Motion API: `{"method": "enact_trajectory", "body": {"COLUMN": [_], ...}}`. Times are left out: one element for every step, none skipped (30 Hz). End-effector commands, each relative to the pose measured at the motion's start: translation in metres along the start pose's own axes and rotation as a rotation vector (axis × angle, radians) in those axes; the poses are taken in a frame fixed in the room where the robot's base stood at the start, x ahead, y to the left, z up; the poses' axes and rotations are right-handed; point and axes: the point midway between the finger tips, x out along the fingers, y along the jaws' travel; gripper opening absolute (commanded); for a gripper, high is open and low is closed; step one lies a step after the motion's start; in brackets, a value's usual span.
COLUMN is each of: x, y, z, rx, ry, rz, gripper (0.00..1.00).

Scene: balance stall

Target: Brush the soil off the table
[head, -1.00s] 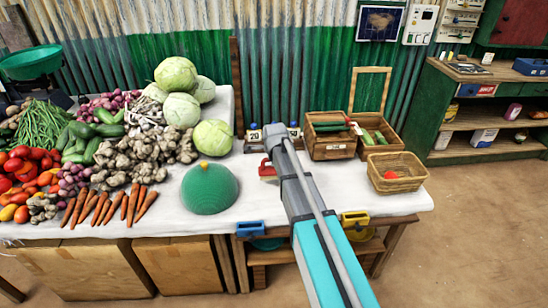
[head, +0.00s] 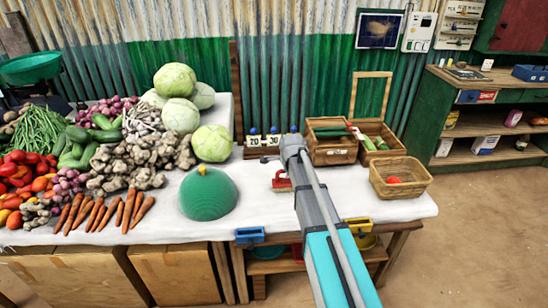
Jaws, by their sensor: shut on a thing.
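The table (head: 150,231) has a white cloth top. A red brush-like thing (head: 283,185) shows just left of the end of my arm, low over the cloth or touching it. My gripper (head: 281,174) is mostly hidden behind my own arm; it is shut on this red thing. I cannot make out soil clearly; the cloth near the red thing may be hidden by my arm.
A green dome (head: 208,194) stands left of the arm. Cabbages, ginger and carrots (head: 138,207) fill the left side. Wooden crates (head: 332,151) and a wicker basket (head: 425,182) stand right. Blue (head: 249,235) and yellow (head: 360,225) holders hang at the front edge.

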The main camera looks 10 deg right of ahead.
Motion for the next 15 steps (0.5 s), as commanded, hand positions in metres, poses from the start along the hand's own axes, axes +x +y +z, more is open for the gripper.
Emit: {"method": "enact_trajectory", "body": {"x": [0.000,0.000,0.000,0.000,0.000,0.000,0.000,0.000,0.000,0.000,0.000,0.000,0.000,0.000,0.000], "y": [0.000,0.000,0.000,0.000,0.000,0.000,0.000,0.000,0.000,0.000,0.000,0.000,0.000,0.000,0.000], "z": [-0.003,-0.005,-0.008,-0.010,-0.012,-0.015,-0.017,-0.018,-0.012,-0.009,-0.007,-0.004,-0.001,0.002,0.005], "rx": [0.000,-0.001,-0.002,-0.004,-0.005,-0.006,-0.007,-0.009,-0.010,-0.010,-0.009,-0.008,-0.008,-0.008,-0.008], "ry": [-0.001,-0.001,-0.002,-0.002,-0.002,-0.002,-0.003,-0.003,-0.004,-0.004,-0.004,-0.004,-0.004,-0.003,-0.003], "rz": [0.000,0.000,0.000,0.000,0.000,0.000,0.000,0.000,0.000,0.000,0.000,0.000,0.000,0.000,0.000], "gripper": [0.00,0.00,0.00,0.00,0.00,0.00,0.00,0.00,0.00,0.00,0.00,0.00,0.00,0.00,0.00]}}
